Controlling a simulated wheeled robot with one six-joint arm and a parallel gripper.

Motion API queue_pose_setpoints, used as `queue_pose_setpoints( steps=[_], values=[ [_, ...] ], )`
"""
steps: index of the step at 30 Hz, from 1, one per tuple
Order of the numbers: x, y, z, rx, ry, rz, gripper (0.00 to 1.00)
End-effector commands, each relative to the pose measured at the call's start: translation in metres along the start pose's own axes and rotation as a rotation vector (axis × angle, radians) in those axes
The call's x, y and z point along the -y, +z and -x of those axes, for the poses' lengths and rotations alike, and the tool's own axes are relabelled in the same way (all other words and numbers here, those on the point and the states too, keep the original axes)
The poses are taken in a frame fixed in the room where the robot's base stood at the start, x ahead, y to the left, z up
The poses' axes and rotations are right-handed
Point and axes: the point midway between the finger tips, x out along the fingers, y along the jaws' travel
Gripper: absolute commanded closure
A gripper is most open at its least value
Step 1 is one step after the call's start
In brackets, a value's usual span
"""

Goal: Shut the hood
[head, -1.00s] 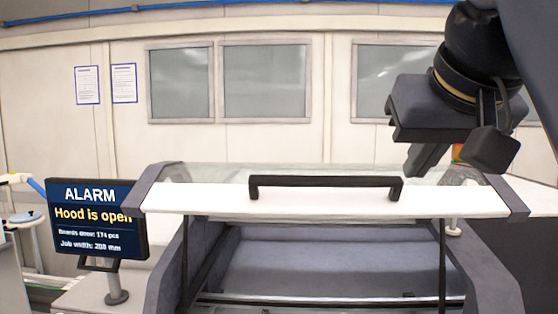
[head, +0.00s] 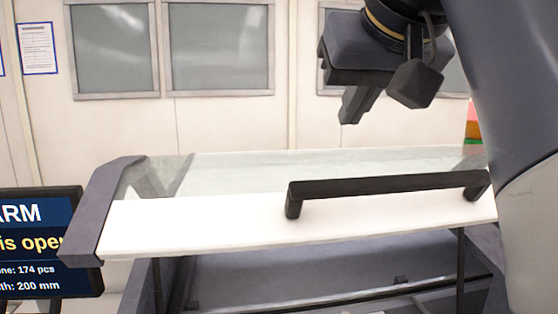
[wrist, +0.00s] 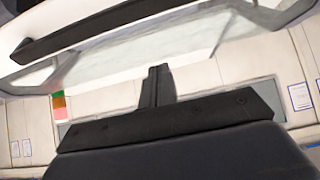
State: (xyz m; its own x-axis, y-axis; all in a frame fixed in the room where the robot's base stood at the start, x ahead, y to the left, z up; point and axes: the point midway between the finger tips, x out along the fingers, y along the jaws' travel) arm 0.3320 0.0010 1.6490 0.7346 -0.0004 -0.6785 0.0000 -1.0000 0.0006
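The hood (head: 200,222) is raised, with a white front strip, a clear top and grey side edges. Dark struts stand under it, above an open gap. A black bar handle (head: 385,185) runs along the white strip. In the wrist view the handle (wrist: 100,28) crosses the upper left, with the hood's clear top (wrist: 150,55) below it. My gripper (head: 355,106) hangs above and beyond the handle in the head view, apart from the hood. In the wrist view its fingers (wrist: 158,85) are together at the middle, with nothing between them.
The alarm screen (head: 35,240) stands at the left, partly cut off, and reads that the hood is open. A signal light (head: 472,128) shows behind the hood at the right, partly hidden by my arm. A wall with windows closes the back.

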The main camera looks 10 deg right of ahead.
Motion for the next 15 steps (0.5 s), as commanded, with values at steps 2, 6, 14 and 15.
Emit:
queue_pose_setpoints(
  steps=[2,6,14,15],
  values=[
    [0.0,0.003,-0.016,0.004,0.0,0.0,1.0],
    [0.0,0.002,-0.046,0.005,0.0,0.0,1.0],
    [0.0,0.009,-0.083,-0.003,0.0,0.0,1.0],
    [0.0,0.015,-0.081,-0.002,0.0,0.001,1.0]
  ],
)
